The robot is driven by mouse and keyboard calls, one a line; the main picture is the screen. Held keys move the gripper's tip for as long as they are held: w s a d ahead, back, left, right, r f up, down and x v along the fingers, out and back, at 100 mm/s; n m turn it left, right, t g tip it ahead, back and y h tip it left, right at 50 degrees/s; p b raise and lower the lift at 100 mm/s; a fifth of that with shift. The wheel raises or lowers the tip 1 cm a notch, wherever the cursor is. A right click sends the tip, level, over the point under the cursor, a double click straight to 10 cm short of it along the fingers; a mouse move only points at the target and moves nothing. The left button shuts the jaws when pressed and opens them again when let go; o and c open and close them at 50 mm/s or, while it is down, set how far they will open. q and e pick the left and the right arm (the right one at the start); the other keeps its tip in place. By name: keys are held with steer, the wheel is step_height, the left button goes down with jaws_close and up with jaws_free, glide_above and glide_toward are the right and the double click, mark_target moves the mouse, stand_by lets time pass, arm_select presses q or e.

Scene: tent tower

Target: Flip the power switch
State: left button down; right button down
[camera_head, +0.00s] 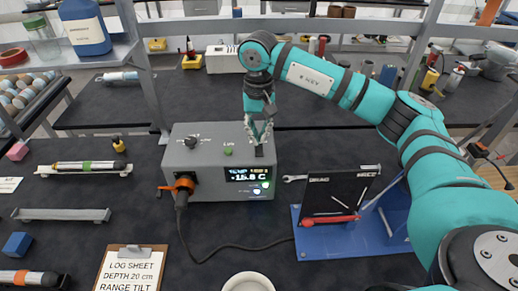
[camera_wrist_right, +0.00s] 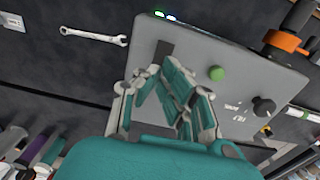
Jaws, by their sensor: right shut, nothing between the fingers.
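A grey control box (camera_head: 208,184) with a lit display stands on the dark table in the head view. On its top are a black knob (camera_head: 191,142), a green button (camera_head: 228,152) and a dark switch plate (camera_head: 259,152) at the right. My right gripper (camera_head: 262,143) points down, shut and empty, with its fingertips at the switch plate. In the right wrist view the gripper (camera_wrist_right: 165,85) covers part of the box top (camera_wrist_right: 200,50), and the dark plate (camera_wrist_right: 162,58) shows beyond the fingers. The switch lever is hidden, and contact cannot be told. My left gripper is out of view.
An orange-handled plug (camera_head: 182,185) with a black cable is on the box front. A blue tray (camera_head: 312,245) with a black panel and a wrench (camera_head: 294,178) lie to the right. A clipboard (camera_head: 131,268) and a white cup (camera_head: 248,282) are in front. A shelf post stands behind left.

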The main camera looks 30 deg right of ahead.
mark_target(259, 147)
steer(key=shift+f+b, duration=1.15)
steer(key=shift+f, duration=0.25)
stand_by(0.6)
steer(key=shift+r, duration=0.15)
steer(key=shift+r+p, duration=0.5)
steer(key=shift+r, duration=0.1)
steer(key=shift+r+p, duration=1.45)
steer(key=shift+r, duration=1.35)
